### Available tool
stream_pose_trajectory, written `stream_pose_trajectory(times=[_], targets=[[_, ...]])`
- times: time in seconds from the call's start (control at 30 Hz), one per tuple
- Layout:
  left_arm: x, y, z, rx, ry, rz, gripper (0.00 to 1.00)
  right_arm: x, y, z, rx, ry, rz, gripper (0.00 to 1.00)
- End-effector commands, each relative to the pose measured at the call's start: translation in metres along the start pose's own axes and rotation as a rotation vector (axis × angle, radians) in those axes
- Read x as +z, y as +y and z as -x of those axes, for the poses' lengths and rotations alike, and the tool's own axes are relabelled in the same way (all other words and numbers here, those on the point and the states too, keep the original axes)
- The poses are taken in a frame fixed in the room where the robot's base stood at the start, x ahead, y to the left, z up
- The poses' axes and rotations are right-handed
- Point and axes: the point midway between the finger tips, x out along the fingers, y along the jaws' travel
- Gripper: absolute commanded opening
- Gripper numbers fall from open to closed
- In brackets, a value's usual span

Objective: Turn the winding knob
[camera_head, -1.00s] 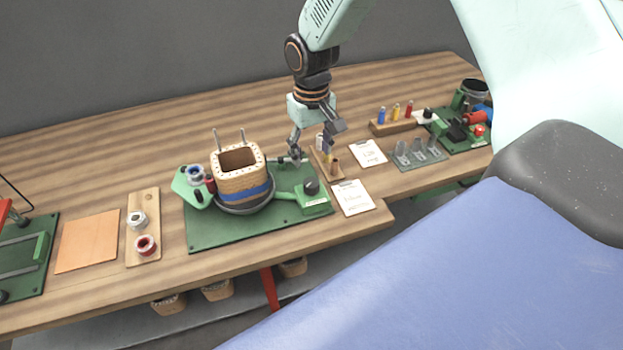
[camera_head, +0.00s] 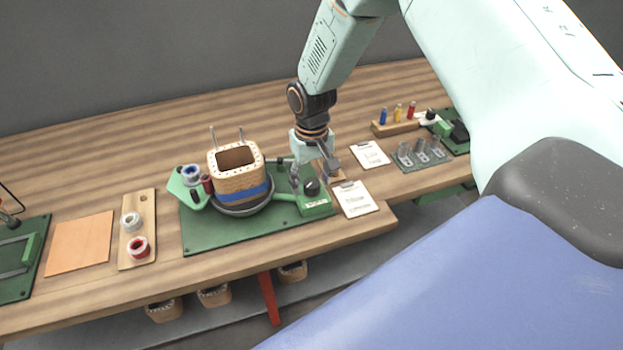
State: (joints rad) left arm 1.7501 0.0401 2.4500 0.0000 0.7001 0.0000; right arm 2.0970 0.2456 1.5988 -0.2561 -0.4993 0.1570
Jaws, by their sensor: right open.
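The winding knob (camera_head: 312,187) is a dark round knob on the green box at the right end of the green winding base (camera_head: 215,237). A square coil former (camera_head: 236,181) with tan walls and a blue band stands on the round turntable of that base. My right gripper (camera_head: 314,181) comes down from above with its jaws open, its fingers beside and around the knob. I cannot tell whether the fingers touch it. My left gripper is not in view.
Clipboards (camera_head: 355,199) lie right of the base. A board with wire spools (camera_head: 138,247) and an orange sheet (camera_head: 79,244) lie to the left. Colored bottles in a wooden rack (camera_head: 396,126) stand at the back right. Bare wood lies behind the base.

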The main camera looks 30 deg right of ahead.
Motion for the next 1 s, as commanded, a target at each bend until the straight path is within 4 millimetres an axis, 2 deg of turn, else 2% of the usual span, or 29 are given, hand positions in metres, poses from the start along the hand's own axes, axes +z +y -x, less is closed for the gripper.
stream_pose_trajectory(times=[0.23,0.87,1.0], targets=[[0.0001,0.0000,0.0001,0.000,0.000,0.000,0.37,-0.0002,-0.0001,-0.0005,0.000,0.001,0.000,0.59],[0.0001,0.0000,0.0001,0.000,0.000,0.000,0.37,0.0001,-0.0001,0.0000,0.000,-0.001,0.000,0.06],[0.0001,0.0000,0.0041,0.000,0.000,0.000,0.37,0.0005,0.0000,0.0009,0.001,-0.002,-0.020,0.06]])
